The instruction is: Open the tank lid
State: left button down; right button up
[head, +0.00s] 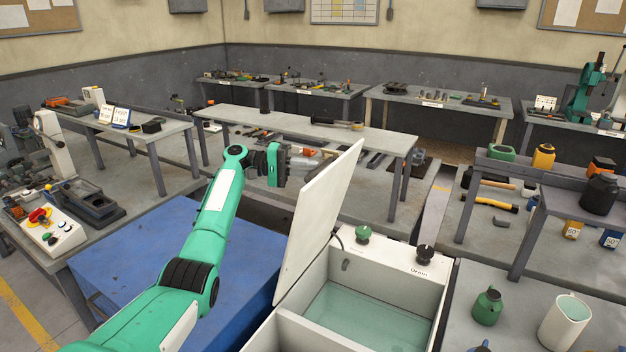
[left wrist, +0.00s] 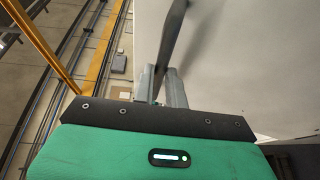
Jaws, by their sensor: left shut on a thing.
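The tank (head: 395,257) is a white open box at the lower right of the head view, with pale greenish liquid inside. Its white lid (head: 318,225) stands raised and steeply tilted at the tank's left side. My left gripper (head: 308,160) is at the upper part of the lid, on its left side. In the left wrist view its fingers (left wrist: 165,85) are shut on a dark bar-like handle (left wrist: 172,45) in front of the white lid face (left wrist: 235,55). The exact contact is partly hidden. My right gripper does not show.
A green knob (head: 363,233) and a black knob (head: 424,253) marked "Drain" stand on the tank's back ledge. A blue surface (head: 150,250) lies under my left arm. A green bottle (head: 487,306) and a white jug (head: 564,322) stand to the right.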

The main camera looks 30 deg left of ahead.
pick_arm(q)
jog(key=shift+a, duration=0.7)
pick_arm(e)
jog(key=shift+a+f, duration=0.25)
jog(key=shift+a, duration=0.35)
pick_arm(q)
jog(key=c, duration=1.4)
grip_release()
jog(key=shift+c, duration=0.2)
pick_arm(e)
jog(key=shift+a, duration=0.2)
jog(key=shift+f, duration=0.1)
